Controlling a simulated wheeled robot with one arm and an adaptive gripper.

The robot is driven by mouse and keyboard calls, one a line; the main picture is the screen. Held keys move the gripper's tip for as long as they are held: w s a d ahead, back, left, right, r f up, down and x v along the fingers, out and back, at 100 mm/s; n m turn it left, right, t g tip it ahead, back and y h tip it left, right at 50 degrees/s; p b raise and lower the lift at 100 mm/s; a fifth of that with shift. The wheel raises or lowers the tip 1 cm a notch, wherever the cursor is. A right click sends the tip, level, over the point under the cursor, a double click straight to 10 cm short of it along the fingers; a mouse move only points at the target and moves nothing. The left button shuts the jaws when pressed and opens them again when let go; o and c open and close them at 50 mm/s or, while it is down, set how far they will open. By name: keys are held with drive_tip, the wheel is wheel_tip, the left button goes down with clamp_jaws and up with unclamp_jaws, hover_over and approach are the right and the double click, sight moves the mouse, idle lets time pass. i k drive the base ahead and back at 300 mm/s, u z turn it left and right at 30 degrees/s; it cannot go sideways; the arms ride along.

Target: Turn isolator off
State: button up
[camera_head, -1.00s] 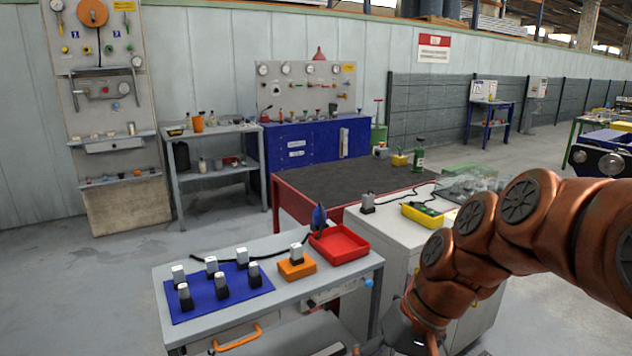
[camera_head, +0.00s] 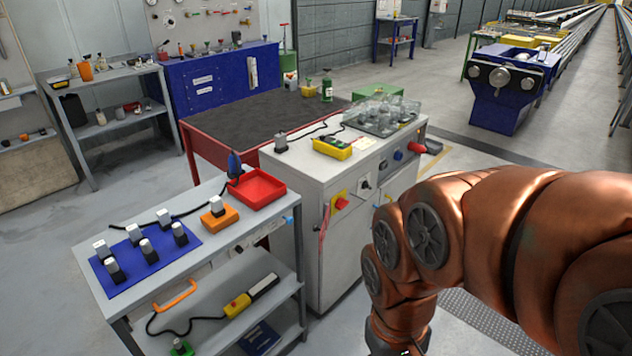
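A red rotary knob on a yellow plate (camera_head: 341,203), which looks like the isolator, is on the front face of the white cabinet (camera_head: 309,165). It is too small to tell which way the knob is turned. A small switch with a dark knob (camera_head: 366,183) sits to its right on the same face. A blue round fitting (camera_head: 398,155) and a red plug-like fitting (camera_head: 417,147) are farther right. My copper-coloured arm reaches in from the right and runs down past the bottom edge, in front of the cabinet's right part. My gripper is out of the picture.
A grey trolley (camera_head: 199,261) with a blue mat (camera_head: 140,268), an orange block and a red tray (camera_head: 257,190) stands left of the cabinet. A dark-topped red table (camera_head: 196,158) is behind. Clear floor lies to the right, beyond my arm.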

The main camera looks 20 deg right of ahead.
sight(341, 203)
drive_tip(key=u, duration=0.05)
drive_tip(key=k, duration=1.1)
drive_tip(key=z, duration=0.75)
drive_tip(key=i, duration=1.35)
drive_tip(key=u, duration=1.05)
drive_tip(key=i, duration=0.3)
drive_tip(key=u, duration=0.25)
